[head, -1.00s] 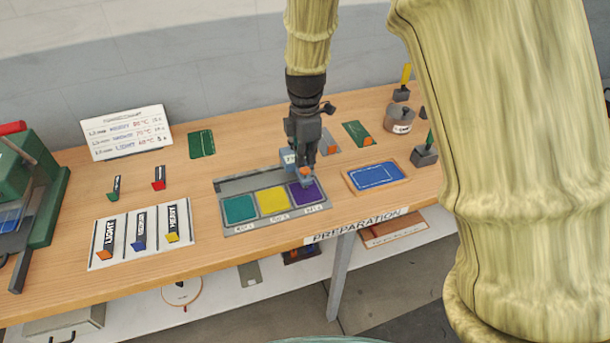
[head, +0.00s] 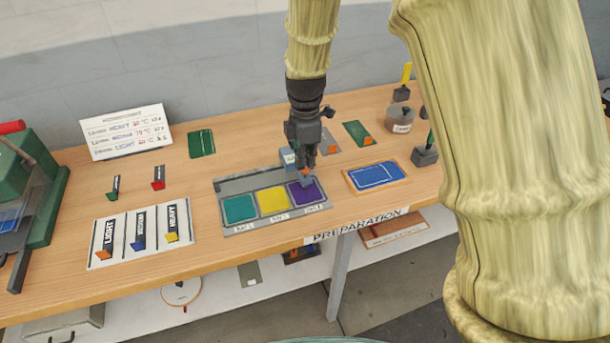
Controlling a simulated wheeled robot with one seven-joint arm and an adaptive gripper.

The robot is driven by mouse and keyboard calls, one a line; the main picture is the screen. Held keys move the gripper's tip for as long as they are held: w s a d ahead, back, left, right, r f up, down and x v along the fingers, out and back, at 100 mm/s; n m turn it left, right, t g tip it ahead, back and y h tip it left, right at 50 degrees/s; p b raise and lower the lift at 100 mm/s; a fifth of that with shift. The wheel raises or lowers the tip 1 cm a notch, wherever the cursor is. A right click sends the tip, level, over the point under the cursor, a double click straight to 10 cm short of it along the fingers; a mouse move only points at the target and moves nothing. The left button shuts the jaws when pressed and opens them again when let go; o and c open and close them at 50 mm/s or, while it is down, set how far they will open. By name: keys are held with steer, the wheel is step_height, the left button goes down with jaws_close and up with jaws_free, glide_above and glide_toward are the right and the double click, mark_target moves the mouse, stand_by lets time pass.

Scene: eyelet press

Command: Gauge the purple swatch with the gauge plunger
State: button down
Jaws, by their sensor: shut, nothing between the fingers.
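The purple swatch (head: 308,193) lies in the right-hand compartment of a grey tray (head: 238,187). My gripper (head: 306,178) is shut and points down at the back part of this swatch, with nothing visible held. A small blue-grey gauge block (head: 288,158) stands at the tray's back right, just left of my gripper and partly hidden by it. The gauge plunger cannot be made out clearly behind the fingers. I cannot tell whether the fingertips touch anything below them.
Teal (head: 239,208) and yellow (head: 272,199) swatches share the tray. A blue mat in an orange frame (head: 376,177) lies to the right. A LIGHT/MEDIUM/HEAVY board (head: 122,252) lies front left, with a green press (head: 45,205) beyond. A chart (head: 122,132) stands behind. Bare wood lies between board and tray.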

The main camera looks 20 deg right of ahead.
steer(key=shift+f+b, duration=0.35)
steer(key=shift+f, duration=0.85)
stand_by(0.6)
steer(key=shift+r+p, duration=2.95)
steer(key=shift+r, duration=0.6)
